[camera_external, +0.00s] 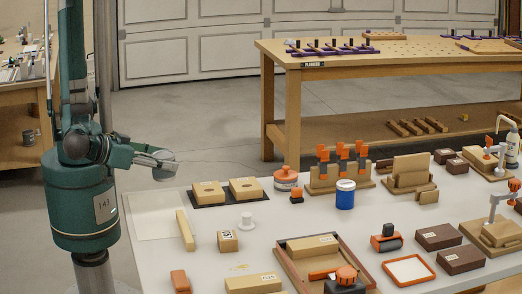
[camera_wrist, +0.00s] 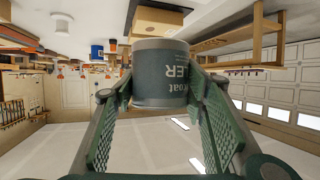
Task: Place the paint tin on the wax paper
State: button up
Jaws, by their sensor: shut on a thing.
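My gripper (camera_external: 152,162) is shut on a small grey paint tin (camera_external: 164,167), held in the air just off the back left edge of the bench. In the wrist view the tin (camera_wrist: 160,92) sits between both fingers, dark grey with a paler band and partly visible lettering, "oat" and "LER". The lettering is upside down there, as is the room. A pale flat sheet, which looks like the wax paper (camera_external: 158,222), lies at the left end of the bench. It is bare, with a wooden strip (camera_external: 185,230) by its right edge.
On the white bench (camera_external: 215,270), a dark mat with two wooden blocks (camera_external: 208,190), a white knobbed piece (camera_external: 246,220) and a small block (camera_external: 227,241) stand right of the sheet. A blue tin (camera_external: 345,195) and an orange-lidded jar (camera_external: 286,179) stand farther right.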

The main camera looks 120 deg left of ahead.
aim_at(164, 179)
jog(key=shift+f+b, duration=1)
jog(key=shift+f, duration=1.85)
jog(key=shift+f, duration=0.1)
jog(key=shift+f+b, duration=0.75)
jog(key=shift+f, duration=1.25)
jog(key=o, duration=1)
jog(key=shift+o, duration=0.2)
jog(key=shift+p+v, duration=1)
jog(key=shift+v, duration=2.75)
